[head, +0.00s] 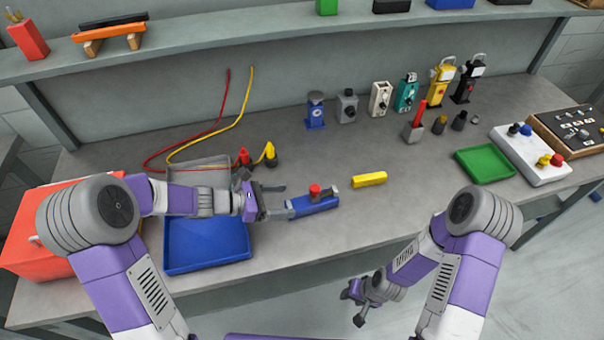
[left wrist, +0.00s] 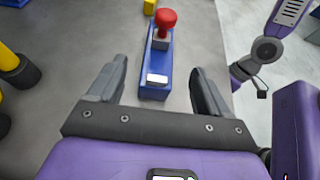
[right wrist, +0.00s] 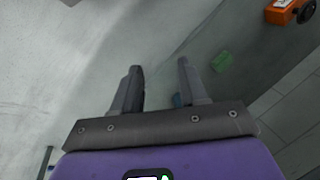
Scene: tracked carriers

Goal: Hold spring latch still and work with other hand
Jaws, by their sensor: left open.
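The spring latch is a blue bar (head: 314,207) with a red knob (head: 315,190) and a small grey metal part on top. It lies on the grey bench near its front edge. The bar (left wrist: 154,92) and knob (left wrist: 166,20) also show in the left wrist view. My left gripper (head: 282,200) is open at the bar's left end. Its fingers (left wrist: 160,70) stand on either side of the bar's near end, with gaps visible. My right gripper (head: 352,305) hangs in front of the bench, away from the latch. Its fingers (right wrist: 159,67) are apart with nothing between them.
A yellow block (head: 369,180) lies right of the latch. A blue tray (head: 207,262) and a red box (head: 35,262) are at left. Red and yellow plugs (head: 269,152) with cables stand behind. A green tray (head: 484,165) and control boxes (head: 530,155) are at right.

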